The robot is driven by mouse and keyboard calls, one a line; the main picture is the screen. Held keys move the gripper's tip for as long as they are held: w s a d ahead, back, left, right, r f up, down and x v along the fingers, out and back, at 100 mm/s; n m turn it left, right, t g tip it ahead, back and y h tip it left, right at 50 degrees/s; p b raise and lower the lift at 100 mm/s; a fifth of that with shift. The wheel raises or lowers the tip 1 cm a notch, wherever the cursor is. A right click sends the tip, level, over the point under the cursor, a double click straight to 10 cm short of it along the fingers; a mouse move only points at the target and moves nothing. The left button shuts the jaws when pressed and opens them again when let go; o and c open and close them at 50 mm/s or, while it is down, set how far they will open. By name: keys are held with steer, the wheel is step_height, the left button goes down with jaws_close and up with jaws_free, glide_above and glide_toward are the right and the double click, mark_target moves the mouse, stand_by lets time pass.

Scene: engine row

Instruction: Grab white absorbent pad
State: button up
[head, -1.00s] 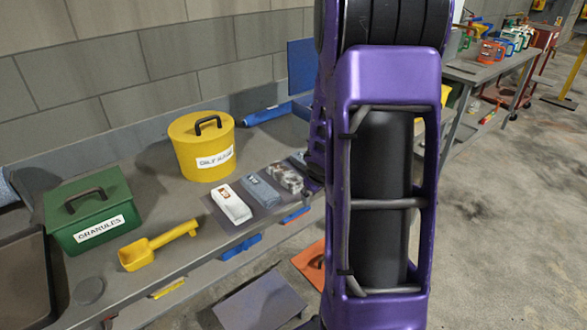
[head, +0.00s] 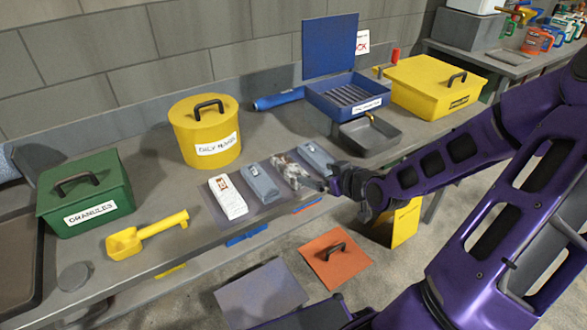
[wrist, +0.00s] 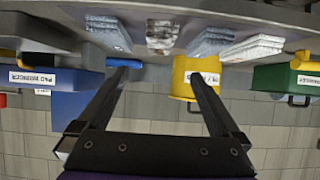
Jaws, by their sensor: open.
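The white absorbent pad (head: 227,197) lies on a dark mat (head: 208,207) at the bench's front edge, leftmost in a row of pads in the head view. In the wrist view, which is turned upside down, the white pad (wrist: 252,49) is at the upper right. My gripper (wrist: 162,75) is open and empty, with its two fingers well apart. In the head view my gripper (head: 318,184) is at the front edge by the right end of the row, to the right of the white pad and apart from it.
A grey-blue pad (head: 260,182), a mottled pad (head: 288,170) and another grey-blue pad (head: 316,158) lie right of the white pad. A yellow drum (head: 205,140) stands behind. A yellow scoop (head: 145,234) and green granules box (head: 84,195) are left.

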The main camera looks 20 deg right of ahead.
mark_target(290, 166)
steer(key=b+x, duration=0.3)
steer(key=x, duration=1.3)
steer(key=shift+f, duration=0.15)
steer(key=shift+c, duration=0.2)
steer(key=c, duration=1.3)
